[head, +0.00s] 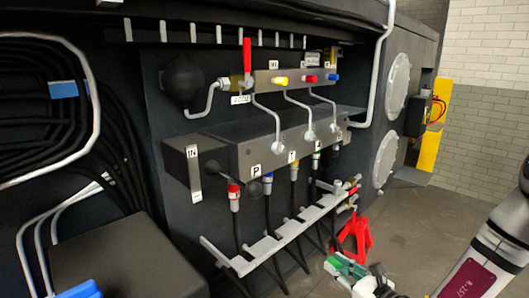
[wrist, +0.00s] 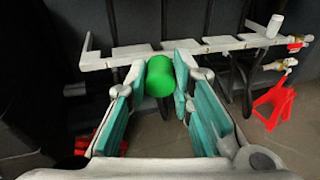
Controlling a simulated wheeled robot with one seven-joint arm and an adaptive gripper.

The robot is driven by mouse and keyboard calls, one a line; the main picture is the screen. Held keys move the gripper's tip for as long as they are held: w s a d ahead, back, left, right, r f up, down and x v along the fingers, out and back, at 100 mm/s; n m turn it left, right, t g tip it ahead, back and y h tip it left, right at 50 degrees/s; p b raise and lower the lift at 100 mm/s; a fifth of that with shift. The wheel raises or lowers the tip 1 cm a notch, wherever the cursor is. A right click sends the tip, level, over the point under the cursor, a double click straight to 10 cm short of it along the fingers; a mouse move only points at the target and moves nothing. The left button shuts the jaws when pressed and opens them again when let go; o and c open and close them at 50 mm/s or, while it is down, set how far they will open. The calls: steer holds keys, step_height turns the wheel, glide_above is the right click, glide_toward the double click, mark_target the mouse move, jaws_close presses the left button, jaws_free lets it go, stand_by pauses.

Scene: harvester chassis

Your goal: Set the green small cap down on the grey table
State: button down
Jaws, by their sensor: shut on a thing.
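The green small cap (wrist: 160,78) is a bright green round piece held between the fingertips of my gripper (wrist: 168,84) in the wrist view. The teal finger pads press on it from both sides, and part of it is hidden by the fingers. In the head view my gripper (head: 345,268) is at the bottom, right of centre, below the hose rack; I cannot clearly tell the cap from the teal pads there. I cannot make out a grey table for certain in either view.
A pale slotted rack (head: 271,243) with hoses is close behind my gripper. A red stand (head: 355,236) is on the floor nearby, also in the wrist view (wrist: 274,103). A valve block (head: 262,140) is above. A dark box (head: 112,256) is at lower left. Open floor lies right.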

steer(key=w+f+b, duration=0.2)
steer(key=f+b, duration=0.7)
steer(key=f, duration=0.1)
steer(key=w+f+b, duration=0.1)
steer(key=f+b, duration=0.9)
steer(key=f, duration=0.1)
steer(key=shift+w, duration=0.4)
steer(key=shift+r, duration=0.1)
